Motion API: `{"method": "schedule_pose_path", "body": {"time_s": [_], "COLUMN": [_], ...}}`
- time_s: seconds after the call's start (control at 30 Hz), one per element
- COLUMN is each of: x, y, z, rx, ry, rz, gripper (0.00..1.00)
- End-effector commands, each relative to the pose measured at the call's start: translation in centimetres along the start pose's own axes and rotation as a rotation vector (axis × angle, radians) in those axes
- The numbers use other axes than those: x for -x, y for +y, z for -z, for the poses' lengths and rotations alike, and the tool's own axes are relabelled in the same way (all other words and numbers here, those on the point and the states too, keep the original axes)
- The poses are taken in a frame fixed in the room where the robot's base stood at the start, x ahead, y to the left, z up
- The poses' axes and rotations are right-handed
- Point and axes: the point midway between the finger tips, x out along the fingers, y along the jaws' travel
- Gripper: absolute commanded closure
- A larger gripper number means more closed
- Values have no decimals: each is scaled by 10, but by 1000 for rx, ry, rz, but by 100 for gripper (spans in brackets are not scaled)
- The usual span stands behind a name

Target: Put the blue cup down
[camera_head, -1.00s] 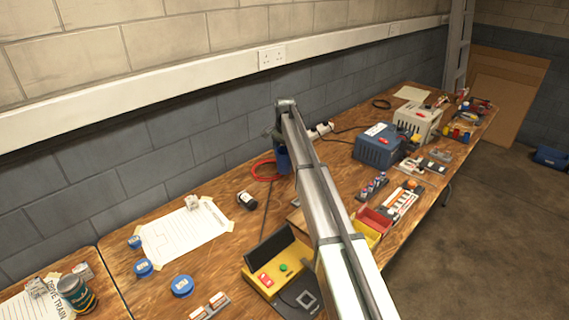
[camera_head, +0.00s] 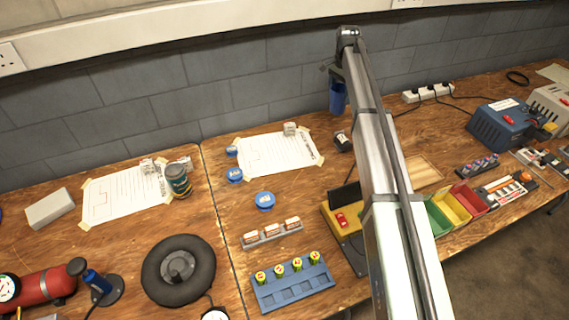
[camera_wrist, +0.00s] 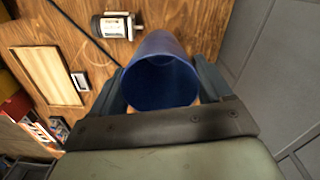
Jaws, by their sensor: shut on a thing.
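The blue cup (camera_head: 337,97) hangs at the end of my arm, near the back of the workbench by the block wall. In the wrist view the cup (camera_wrist: 162,80) stands between my two fingers, its open mouth toward the camera. My gripper (camera_wrist: 165,72) is shut on the cup, one finger on each side. In the head view my gripper (camera_head: 337,75) is small and partly hidden by my own arm. I cannot tell how much room is between the cup's base and the bench top.
A black and white cylinder (camera_head: 343,142) lies near the cup, with a taped paper sheet (camera_head: 275,152) to its left. Blue round lids (camera_head: 265,201), a yellow control box (camera_head: 343,219) and coloured bins (camera_head: 453,207) are nearer. The wall (camera_wrist: 280,60) is close beside my gripper.

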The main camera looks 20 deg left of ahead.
Motion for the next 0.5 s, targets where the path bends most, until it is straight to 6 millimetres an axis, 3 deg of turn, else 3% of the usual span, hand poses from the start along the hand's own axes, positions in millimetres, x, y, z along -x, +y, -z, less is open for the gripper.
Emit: {"method": "schedule_pose_path", "body": {"time_s": [0.03, 0.23, 0.5], "x": [1, 3, 4], "y": [-8, -30, -28], "z": [-25, -111, -211], "rx": [28, 120, 204], "ry": [1, 3, 4], "rz": [2, 7, 12], "gripper": [51, 51, 51]}}
